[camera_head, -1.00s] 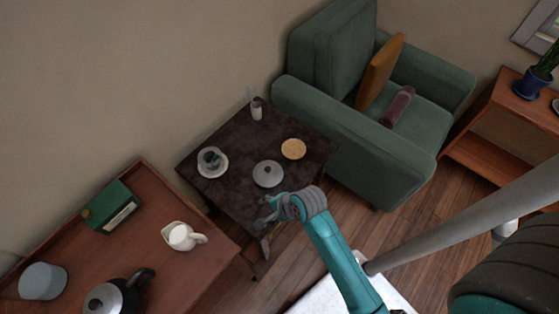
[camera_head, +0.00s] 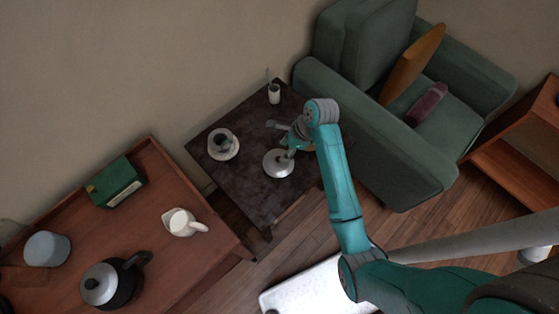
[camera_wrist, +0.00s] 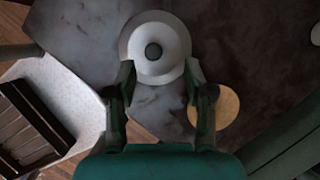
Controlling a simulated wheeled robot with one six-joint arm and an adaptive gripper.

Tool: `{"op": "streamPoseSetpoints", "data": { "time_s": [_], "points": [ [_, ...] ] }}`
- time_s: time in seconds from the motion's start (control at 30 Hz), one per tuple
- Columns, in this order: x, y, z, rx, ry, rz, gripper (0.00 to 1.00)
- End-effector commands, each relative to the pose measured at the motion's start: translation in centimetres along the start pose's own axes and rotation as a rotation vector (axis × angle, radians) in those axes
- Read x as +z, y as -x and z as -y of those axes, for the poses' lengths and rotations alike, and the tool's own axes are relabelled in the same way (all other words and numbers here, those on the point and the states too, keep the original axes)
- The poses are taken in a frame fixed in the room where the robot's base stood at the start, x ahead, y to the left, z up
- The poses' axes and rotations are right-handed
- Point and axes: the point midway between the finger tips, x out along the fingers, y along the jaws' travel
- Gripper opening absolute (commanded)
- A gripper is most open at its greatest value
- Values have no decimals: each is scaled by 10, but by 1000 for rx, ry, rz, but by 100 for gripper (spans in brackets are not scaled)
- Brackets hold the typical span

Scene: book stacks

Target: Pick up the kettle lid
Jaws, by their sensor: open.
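A round grey domed lid with a dark knob (camera_head: 278,164) lies on the dark square table (camera_head: 250,195). It also shows in the wrist view, near the top middle (camera_wrist: 153,48), and I take it for the kettle lid. My gripper (camera_head: 282,138) is open and empty above the table, at the lid's far side in the head view. In the wrist view my gripper's fingertips (camera_wrist: 160,73) are spread either side of the lid's lower rim; contact cannot be told. A dark kettle (camera_head: 120,290) with a grey top stands on the brown table.
The dark table also holds a cup on a saucer (camera_head: 223,145), a white cup (camera_head: 274,94) and a tan disc (camera_wrist: 214,108), mostly hidden by my arm in the head view. A green armchair (camera_head: 385,145) borders the table. A white jug (camera_head: 182,223) stands on the brown table.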

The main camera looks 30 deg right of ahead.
Motion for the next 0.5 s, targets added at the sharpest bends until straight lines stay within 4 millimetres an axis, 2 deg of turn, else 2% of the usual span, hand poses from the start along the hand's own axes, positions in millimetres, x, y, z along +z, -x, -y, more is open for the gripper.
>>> {"op": "streamPoseSetpoints", "data": {
  "time_s": [0.27,0.5],
  "points": [
    [0,-20,-3,0,2,-1,53],
    [-2,-53,-9,1,2,-1,53]
  ]
}}
